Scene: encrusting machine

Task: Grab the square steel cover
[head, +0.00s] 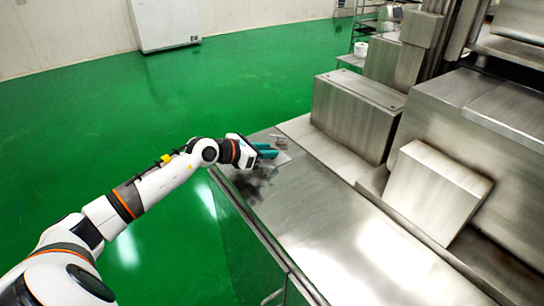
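My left gripper (270,151), with teal fingers, is at the far left end of the steel worktop (330,235), low over it. A thin pale grey flat piece (283,160) shows beside and under the fingertips; it may be the square steel cover, but it is too small to tell. Whether the fingers touch it, and how wide they are apart, cannot be made out. A box-shaped steel block with a square front (428,196) sits tilted on the right side of the machine, away from the gripper. My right gripper is not in view.
A large steel box housing (350,118) stands right of the gripper, behind the worktop. More steel machine bodies (480,120) fill the right. A rack (365,28) stands at the back. The green floor (120,115) is open at left.

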